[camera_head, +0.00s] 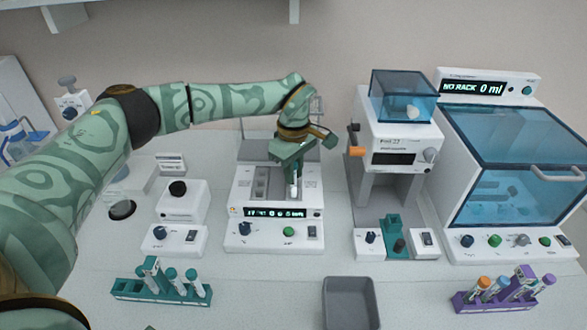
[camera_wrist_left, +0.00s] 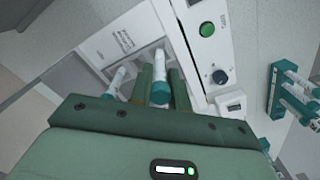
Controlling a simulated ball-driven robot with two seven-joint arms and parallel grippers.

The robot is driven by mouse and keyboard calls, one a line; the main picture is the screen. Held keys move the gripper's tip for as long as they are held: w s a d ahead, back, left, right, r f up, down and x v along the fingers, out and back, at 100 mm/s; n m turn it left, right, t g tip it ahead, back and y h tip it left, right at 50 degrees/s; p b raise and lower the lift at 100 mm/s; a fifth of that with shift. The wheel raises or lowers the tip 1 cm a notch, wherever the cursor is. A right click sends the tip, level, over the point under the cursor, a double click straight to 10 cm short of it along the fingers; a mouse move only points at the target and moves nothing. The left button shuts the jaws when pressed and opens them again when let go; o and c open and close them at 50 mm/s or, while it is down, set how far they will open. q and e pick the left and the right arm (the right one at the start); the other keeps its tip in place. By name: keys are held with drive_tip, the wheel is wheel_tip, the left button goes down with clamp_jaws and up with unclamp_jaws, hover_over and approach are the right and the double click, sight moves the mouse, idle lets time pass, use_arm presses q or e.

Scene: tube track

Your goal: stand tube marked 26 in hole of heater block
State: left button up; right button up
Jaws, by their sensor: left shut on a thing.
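The heater block (camera_head: 246,205) is the white unit with a lit display in the middle of the bench; its top also shows in the left wrist view (camera_wrist_left: 105,45). My left gripper (camera_head: 293,172) is over the right part of its top. In the left wrist view it is shut on a tube with a teal cap (camera_wrist_left: 160,92). The tube's pale body (camera_head: 294,187) points down at the block. I cannot read its number or tell whether its lower end is inside a hole. A second teal-capped tube (camera_wrist_left: 115,80) is just outside the fingers. My right gripper is not in view.
A teal rack (camera_head: 160,290) with several tubes is at front left, a purple rack (camera_head: 490,302) at front right. A grey tray (camera_head: 350,303) lies between them. A white machine with a blue lid (camera_head: 400,130) stands right of the block, a small white unit (camera_head: 180,203) left.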

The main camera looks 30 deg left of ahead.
use_arm(q)
drive_tip(key=shift+f, duration=0.55)
drive_tip(key=o, duration=0.8)
drive_tip(key=shift+r, duration=0.1)
wheel_tip(320, 180, up, 16)
drive_tip(key=shift+r+p, duration=0.1)
drive_tip(key=shift+p, duration=0.9)
